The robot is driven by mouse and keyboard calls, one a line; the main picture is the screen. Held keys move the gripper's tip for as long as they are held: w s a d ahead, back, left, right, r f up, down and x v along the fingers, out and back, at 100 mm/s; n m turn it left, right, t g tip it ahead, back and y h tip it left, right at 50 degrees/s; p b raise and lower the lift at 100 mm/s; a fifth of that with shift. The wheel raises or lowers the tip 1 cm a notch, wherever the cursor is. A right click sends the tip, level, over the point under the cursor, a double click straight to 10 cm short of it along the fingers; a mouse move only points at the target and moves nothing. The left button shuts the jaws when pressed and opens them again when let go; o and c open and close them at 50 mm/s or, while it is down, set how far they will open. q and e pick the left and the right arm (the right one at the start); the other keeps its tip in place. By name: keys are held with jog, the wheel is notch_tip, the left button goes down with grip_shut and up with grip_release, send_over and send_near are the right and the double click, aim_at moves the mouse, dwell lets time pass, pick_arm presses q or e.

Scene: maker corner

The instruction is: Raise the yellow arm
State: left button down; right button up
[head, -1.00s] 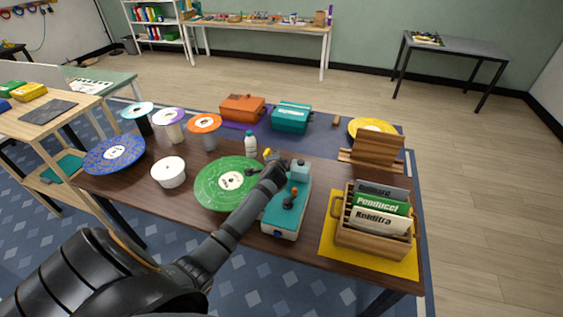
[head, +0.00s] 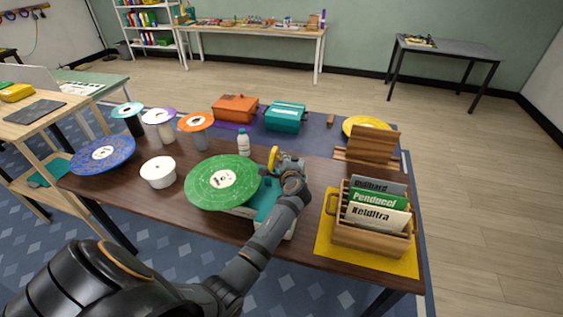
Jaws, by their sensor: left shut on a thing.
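A teal record player with a pale base (head: 264,206) stands at the middle of the brown table. A large green record (head: 205,186) with a white label lies at its left side. The yellow arm (head: 273,155) shows as a short curved piece just behind and right of the record. My left gripper (head: 281,161) is at the yellow arm and is shut on it; its fingertips are small and partly hidden by my own wrist. My left forearm and wrist cover much of the player's right part. My right gripper is not in view.
A white bottle (head: 243,143) stands close behind the record. A white tub (head: 158,172) and a blue record (head: 103,154) are at left. A wooden record crate (head: 372,242) on a yellow mat (head: 323,245) is at right. Orange (head: 235,108) and teal cases (head: 286,117) stand behind.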

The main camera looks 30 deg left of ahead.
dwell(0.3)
pick_arm(q)
jog(key=c, duration=1.3)
grip_release()
jog(key=v, duration=0.7)
jog(key=shift+s+d, duration=0.15)
jog(key=shift+d, duration=0.05)
jog(key=shift+s, duration=0.1)
